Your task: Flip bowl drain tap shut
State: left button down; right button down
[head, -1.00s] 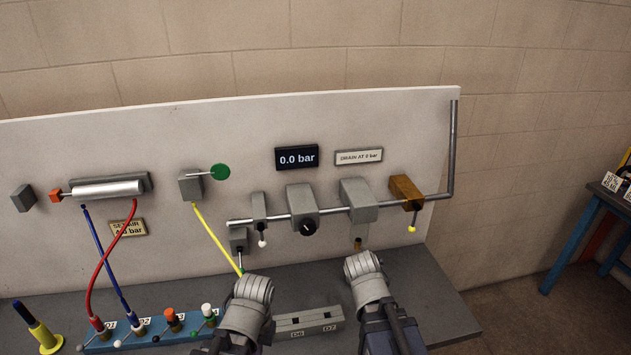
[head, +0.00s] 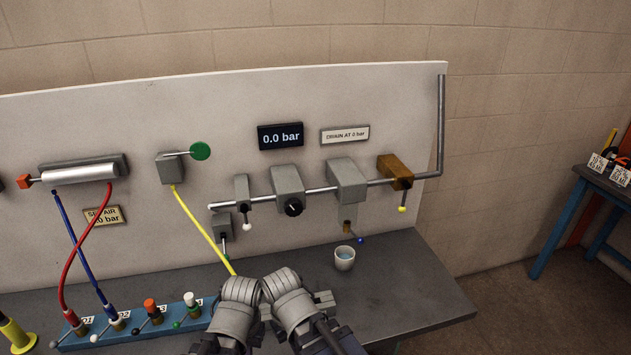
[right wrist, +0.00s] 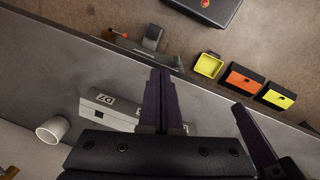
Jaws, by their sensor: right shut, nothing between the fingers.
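The bowl drain tap (head: 347,228) is a small brass-coloured fitting under the grey filter housing (head: 347,183). Its short lever with a blue tip (head: 360,240) sticks out sideways to the right. A small cup (head: 344,258) with bluish liquid stands on the bench below the tap; a white cup (right wrist: 52,129) shows at left in the right wrist view. My right gripper (right wrist: 160,88) is shut and empty, over the bench near the grey block (right wrist: 110,108). In the head view my right wrist (head: 290,300) hides its fingers. My left wrist (head: 240,300) is close beside it; its fingers are hidden.
A pipe with a brass-coloured valve (head: 396,172) and yellow-tipped lever runs right. The gauge (head: 280,137) reads 0.0 bar. A yellow hose (head: 203,230) hangs left of the tap. The bench (head: 410,280) is clear right of the cup.

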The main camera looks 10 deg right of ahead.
aim_at(355, 235)
jog(key=w+d+r+m+t+p, duration=0.2)
jog(key=w+d+r+m+p, duration=0.2)
jog(key=w+d+r+p, duration=0.6)
jog(key=w+d+r+m+t+p, duration=0.1)
jog(key=w+d+r+m+p, duration=0.3)
jog(key=w+d+r+p, duration=0.5)
jog(key=w+d+f+b, duration=0.2)
jog(key=f+b, duration=0.4)
jog(key=w+d+f+b, duration=0.2)
jog(key=w+f+b, duration=0.1)
jog(key=f+b, duration=0.3)
jog(key=shift+f+n+b, duration=0.15)
jog(key=shift+n+b, duration=0.15)
jog(key=shift+b, duration=0.5)
jog(key=shift+w+d, duration=0.1)
